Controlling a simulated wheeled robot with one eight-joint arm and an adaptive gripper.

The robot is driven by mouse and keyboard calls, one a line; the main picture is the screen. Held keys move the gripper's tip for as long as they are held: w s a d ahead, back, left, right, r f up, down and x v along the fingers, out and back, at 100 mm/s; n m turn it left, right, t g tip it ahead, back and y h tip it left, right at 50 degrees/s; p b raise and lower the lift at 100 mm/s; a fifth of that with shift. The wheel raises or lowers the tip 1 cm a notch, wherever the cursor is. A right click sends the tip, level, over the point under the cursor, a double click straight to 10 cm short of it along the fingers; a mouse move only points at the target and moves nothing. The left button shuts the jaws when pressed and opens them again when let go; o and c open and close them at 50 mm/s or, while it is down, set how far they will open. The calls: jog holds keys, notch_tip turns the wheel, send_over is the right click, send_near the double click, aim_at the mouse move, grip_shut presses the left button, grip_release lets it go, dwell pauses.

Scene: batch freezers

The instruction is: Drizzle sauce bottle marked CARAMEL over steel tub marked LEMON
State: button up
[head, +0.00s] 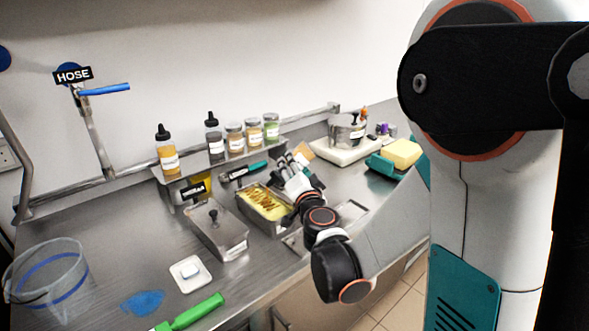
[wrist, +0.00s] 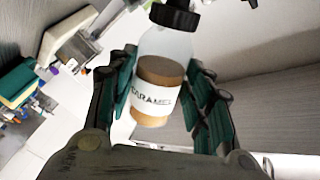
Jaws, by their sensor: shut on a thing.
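My gripper (head: 298,168) is shut on the sauce bottle marked CARAMEL (wrist: 158,98). In the wrist view the bottle sits between the teal finger pads, with its black cap (wrist: 175,17) at the top and brown sauce inside. In the head view my gripper is just above and right of a steel tub (head: 242,206) and largely hides the bottle. The tub holds pale yellow contents with brown zigzag streaks across the top. The black sign (head: 243,171) behind this tub is too small to read, so I cannot confirm LEMON.
A lidded steel tub (head: 219,241) stands left of the open one. A shelf behind holds an amber sauce bottle (head: 168,155), a dark one (head: 214,141) and several jars. Front left holds a clear bucket (head: 48,275).

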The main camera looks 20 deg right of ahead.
aim_at(303, 159)
jog(key=shift+s, duration=0.1)
jog(key=shift+s+d, duration=0.25)
jog(key=shift+s, duration=0.4)
jog(key=shift+s+d, duration=0.2)
jog(key=shift+s, duration=0.4)
jog(key=shift+s+d, duration=0.25)
jog(key=shift+s, duration=0.4)
jog(key=m, duration=0.4)
jog(key=shift+b, duration=0.4)
jog(key=shift+r, duration=0.1)
jog(key=shift+r+m+p, duration=0.4)
jog(key=shift+r+m, duration=0.2)
jog(key=shift+m, duration=0.55)
jog(key=shift+r+m+p, duration=0.4)
jog(key=shift+r+m, duration=0.2)
jog(key=shift+m, duration=0.55)
